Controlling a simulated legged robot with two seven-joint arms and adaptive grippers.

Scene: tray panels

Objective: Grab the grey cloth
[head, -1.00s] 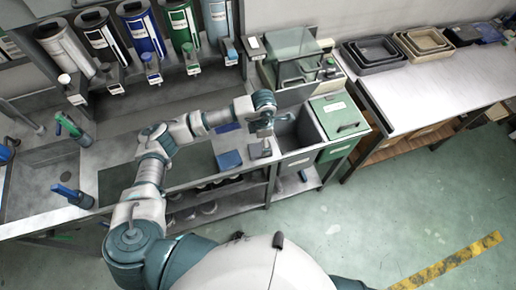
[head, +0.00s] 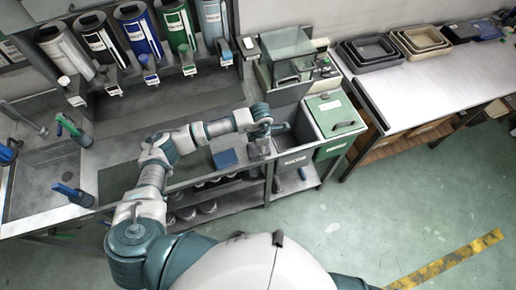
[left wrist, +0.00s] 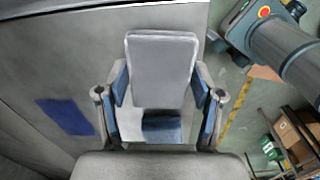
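The grey cloth (left wrist: 161,70) looks like a flat, rounded rectangle near the counter's front edge in the left wrist view. In the head view the grey cloth (head: 259,150) is mostly hidden under my left gripper (head: 261,137). In the left wrist view my left gripper (left wrist: 159,88) has its two blue-padded fingers apart, one on each side of the cloth. I cannot tell whether they touch it. My right gripper is not in view.
A blue cloth (head: 225,159) lies on the counter to the left of the grey one. An open grey bin (head: 290,135) and a green-lidded bin (head: 336,116) stand to the right. Dispensers line the wall behind. Blue-handled and green-handled taps stand at left.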

